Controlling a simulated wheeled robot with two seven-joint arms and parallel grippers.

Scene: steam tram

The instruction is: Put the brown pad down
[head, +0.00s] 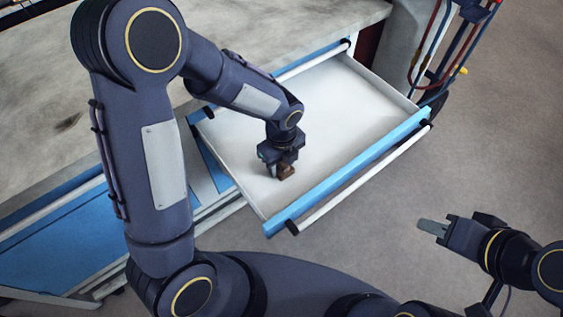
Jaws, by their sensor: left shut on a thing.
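The brown pad (287,173) is a small dark brown block inside the open drawer (345,92). My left gripper (280,170) reaches down over the drawer's left part and is shut on the pad. The pad is low, close to the drawer's white floor; I cannot tell whether it touches it. The gripper hides part of the pad. My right gripper (432,226) is at the lower right, outside the drawer, away from the pad. Its fingers are seen from the side, so its opening is unclear.
The drawer has a blue front with a white bar handle (365,180), and its floor right of the pad is bare. A grey worktop (60,110) lies above it at the left. A cart with hoses (450,50) stands at the upper right. Open floor lies in front.

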